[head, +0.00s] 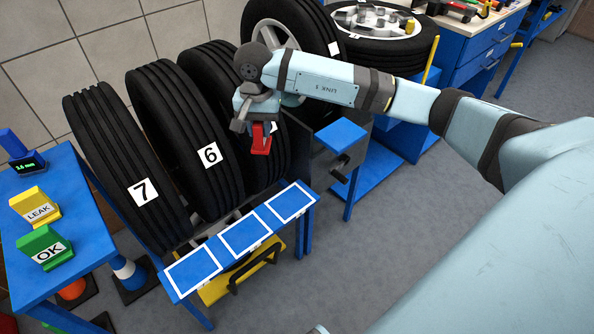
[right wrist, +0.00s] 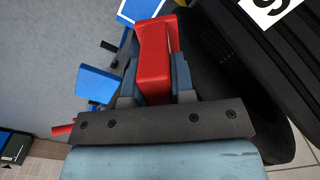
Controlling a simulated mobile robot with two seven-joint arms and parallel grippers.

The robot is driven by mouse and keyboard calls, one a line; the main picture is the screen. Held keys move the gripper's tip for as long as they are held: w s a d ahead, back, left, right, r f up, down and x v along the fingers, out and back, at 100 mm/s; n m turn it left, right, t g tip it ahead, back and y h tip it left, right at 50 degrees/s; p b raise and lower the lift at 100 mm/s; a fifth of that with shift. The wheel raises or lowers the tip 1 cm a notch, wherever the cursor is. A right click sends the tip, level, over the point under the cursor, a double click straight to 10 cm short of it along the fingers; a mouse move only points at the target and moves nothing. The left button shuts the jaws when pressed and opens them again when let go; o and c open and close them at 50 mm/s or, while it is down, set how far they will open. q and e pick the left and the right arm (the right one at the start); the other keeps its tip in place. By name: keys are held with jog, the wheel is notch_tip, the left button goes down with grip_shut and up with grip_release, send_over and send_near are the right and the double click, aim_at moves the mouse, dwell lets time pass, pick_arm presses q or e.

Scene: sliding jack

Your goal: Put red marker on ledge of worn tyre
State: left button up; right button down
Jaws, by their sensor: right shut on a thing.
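My right gripper (head: 262,126) is shut on the red marker (head: 261,143) and holds it in the air in front of the third tyre. In the right wrist view the red marker (right wrist: 156,58) sits between both fingers. The blue ledge (head: 245,236) has three empty white-framed squares and runs below the tyres. Tyre 7 (head: 115,150) stands at the left, tyre 6 (head: 200,135) beside it. The third tyre (head: 262,165) is partly behind my gripper, which hides most of its number. I cannot tell tread wear from here. My left gripper is not in view.
A blue table (head: 75,240) at the left holds a yellow LEAK marker (head: 35,205), a green OK marker (head: 44,247) and a gauge (head: 27,163) showing 1.6 mm. A small blue platform (head: 341,134) stands right of the ledge. The floor in front is clear.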

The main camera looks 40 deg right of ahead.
jog(key=d+f+m+b, duration=0.6)
jog(key=d+f+m, duration=0.1)
jog(key=f+m, duration=0.15)
jog(key=f+b, duration=0.1)
jog(key=f, duration=0.4)
jog(key=f+b, duration=0.1)
jog(key=f, duration=0.5)
jog(key=f+b, duration=0.1)
jog(key=f, duration=0.5)
jog(key=shift+s+d+b, duration=0.25)
jog(key=shift+b, duration=0.05)
notch_tip(320, 180, down, 3)
jog(key=shift+r+b, duration=0.2)
jog(key=shift+b, duration=0.15)
jog(key=shift+f, duration=0.45)
jog(key=c, duration=1)
grip_release()
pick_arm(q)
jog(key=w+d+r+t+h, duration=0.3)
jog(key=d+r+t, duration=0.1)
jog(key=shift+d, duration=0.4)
pick_arm(e)
jog(key=shift+o, duration=0.2)
